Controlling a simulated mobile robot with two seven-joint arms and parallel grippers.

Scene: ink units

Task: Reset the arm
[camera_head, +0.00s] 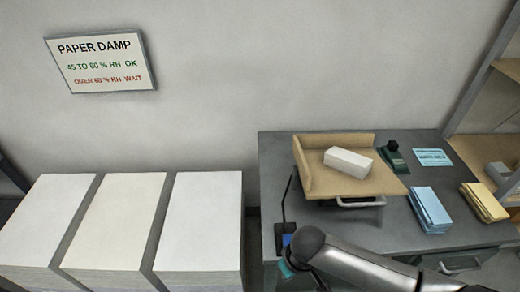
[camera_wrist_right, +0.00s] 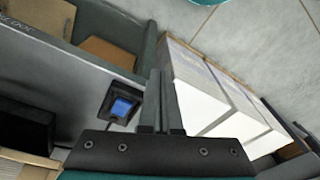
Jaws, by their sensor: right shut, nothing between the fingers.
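My right arm (camera_head: 360,268) comes in from the lower right in the head view and bends down near the desk's left front corner. Its gripper is not clear there. In the right wrist view my right gripper (camera_wrist_right: 162,100) shows with its two dark fingers close together, shut and empty. The fingers point past a small device with a blue screen (camera_wrist_right: 122,107), which lies to their left. My left gripper is not in view.
A grey desk (camera_head: 285,160) holds a tan tray (camera_head: 308,170) with a white block (camera_head: 348,162), blue packs (camera_head: 429,210) and yellow packs (camera_head: 484,202). Tall paper stacks (camera_head: 200,225) stand to the left. A sign (camera_head: 100,62) hangs on the wall. Shelving stands at right.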

